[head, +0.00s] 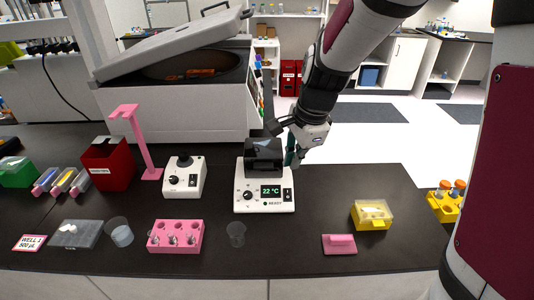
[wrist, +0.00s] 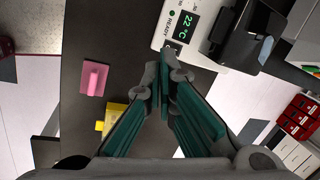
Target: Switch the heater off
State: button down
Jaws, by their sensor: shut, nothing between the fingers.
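The heater (head: 245,205) is a white device with a dark block on top, standing near the middle of the black bench. Its display reads 22 °C with READY below it. A black rocker switch (head: 287,195) is right of the display, and a round knob is left of it. My gripper (head: 290,160) is shut and empty, just right of the heater's dark top and behind the switch. In the wrist view my gripper (wrist: 163,72) points at the edge of the heater (wrist: 170,38), close to its switch side. I cannot tell whether the fingertips touch it.
A smaller white device (head: 196,183) with a knob stands left of the heater. A pink tube rack (head: 157,247), a clear cup (head: 236,233), a pink block (head: 339,244) and a yellow box (head: 371,223) lie nearer the front. A large centrifuge (head: 170,103) stands behind.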

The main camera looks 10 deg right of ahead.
aim_at(288, 198)
jog(key=w+f+m+h, duration=0.1)
jog(key=w+f+m, duration=0.2)
jog(key=f, duration=0.1)
jog(key=shift+w+d+f+m, duration=0.3)
jog(key=shift+w+d+m, duration=0.1)
jog(key=shift+d, duration=0.05)
jog(key=x, duration=0.4)
jog(key=b+x, duration=0.1)
jog(key=x, duration=0.9)
jog(key=shift+d+b, duration=0.3)
jog(key=shift+b, duration=0.1)
jog(key=shift+s+f, duration=0.1)
jog(key=shift+f, duration=0.05)
jog(key=shift+s+f, duration=0.1)
jog(key=shift+f, duration=0.25)
